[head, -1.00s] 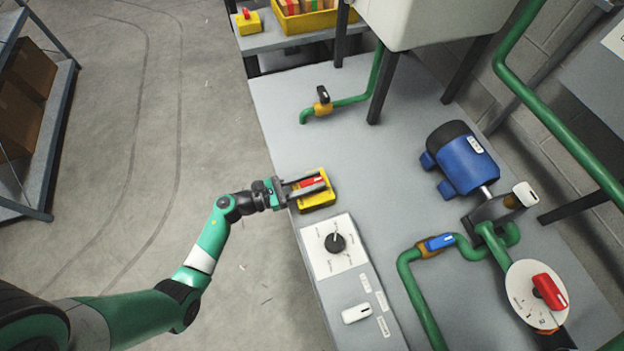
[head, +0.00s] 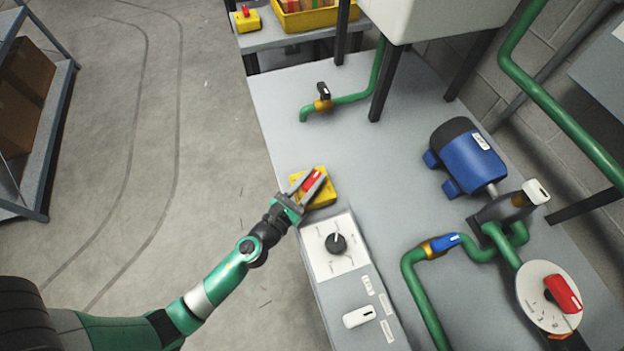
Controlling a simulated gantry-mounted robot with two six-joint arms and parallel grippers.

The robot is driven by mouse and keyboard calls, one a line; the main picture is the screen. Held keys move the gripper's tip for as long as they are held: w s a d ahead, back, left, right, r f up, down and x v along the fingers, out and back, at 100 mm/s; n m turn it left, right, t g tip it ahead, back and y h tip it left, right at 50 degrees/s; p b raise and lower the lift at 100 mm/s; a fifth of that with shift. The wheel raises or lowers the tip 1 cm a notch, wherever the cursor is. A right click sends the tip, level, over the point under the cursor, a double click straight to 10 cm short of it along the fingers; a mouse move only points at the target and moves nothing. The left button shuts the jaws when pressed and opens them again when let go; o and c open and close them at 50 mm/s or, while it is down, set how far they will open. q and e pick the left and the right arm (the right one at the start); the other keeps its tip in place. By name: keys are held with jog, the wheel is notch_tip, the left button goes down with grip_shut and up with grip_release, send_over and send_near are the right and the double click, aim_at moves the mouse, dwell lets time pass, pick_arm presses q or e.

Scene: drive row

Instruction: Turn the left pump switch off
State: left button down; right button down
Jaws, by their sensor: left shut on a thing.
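A yellow switch box (head: 328,196) with a red handle (head: 312,181) sits at the left edge of the grey bench. My left gripper (head: 313,178) is over the box, its two fingers on either side of the red handle and shut on it. The handle slants up to the right, in line with the fingers. The fingers hide part of the handle and box. Another yellow box with a red top (head: 247,17) is on a bench at the back; I cannot tell from markings which is the left pump switch. My right gripper is not in view.
Close in front of the box are a dial panel (head: 325,262) and a white handle (head: 359,317). A blue pump motor (head: 466,160), a blue valve handle (head: 440,243), green pipes and a red handle (head: 562,293) are further right.

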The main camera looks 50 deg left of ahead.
pick_arm(q)
jog(key=n+g+y+b, duration=0.1)
jog(key=n+y, duration=0.1)
jog(key=y, duration=0.1)
jog(key=shift+d+y, duration=0.15)
jog(key=shift+y, duration=0.15)
jog(key=shift+n+g+y, duration=1.1)
jog(key=shift+n+y, duration=0.4)
jog(key=shift+y, duration=0.2)
